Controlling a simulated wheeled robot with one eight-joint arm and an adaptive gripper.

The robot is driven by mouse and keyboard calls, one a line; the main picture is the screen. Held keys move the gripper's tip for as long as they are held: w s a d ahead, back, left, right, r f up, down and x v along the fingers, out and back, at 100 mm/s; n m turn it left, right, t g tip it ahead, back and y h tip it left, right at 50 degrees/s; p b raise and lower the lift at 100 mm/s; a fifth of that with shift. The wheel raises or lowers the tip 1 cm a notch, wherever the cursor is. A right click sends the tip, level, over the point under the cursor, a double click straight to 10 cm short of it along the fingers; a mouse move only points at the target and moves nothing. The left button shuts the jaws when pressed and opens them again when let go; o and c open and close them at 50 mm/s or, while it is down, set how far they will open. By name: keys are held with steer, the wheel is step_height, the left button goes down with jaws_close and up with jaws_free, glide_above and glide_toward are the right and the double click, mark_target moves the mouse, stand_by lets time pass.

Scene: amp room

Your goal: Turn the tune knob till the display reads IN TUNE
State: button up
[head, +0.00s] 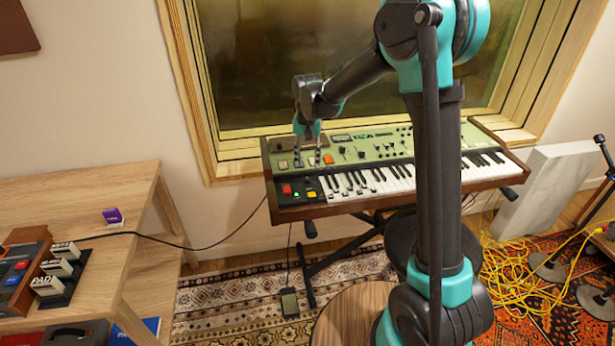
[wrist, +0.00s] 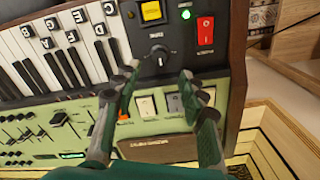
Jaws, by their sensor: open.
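The synthesizer (head: 400,163) stands on a folding stand below the window. In the wrist view its black tune knob (wrist: 159,56) sits on the black panel, with a light pointer mark on it. My gripper (head: 308,160) is over the left end of the synthesizer. In the wrist view my gripper (wrist: 160,82) is open, its two fingers on either side just short of the knob, with nothing between them. A small display (head: 342,137) is on the green panel; its text is too small to read.
Next to the knob are a yellow button (wrist: 152,11), a lit green light (wrist: 186,14) and a red rocker switch (wrist: 205,30). Pale switches (wrist: 146,105) lie under the fingers. A wooden desk (head: 90,190) stands at left. Yellow cable (head: 520,280) lies on the rug.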

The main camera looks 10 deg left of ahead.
mark_target(308, 179)
step_height(308, 179, down, 7)
steer(key=shift+f, duration=0.15)
stand_by(0.4)
jaws_close()
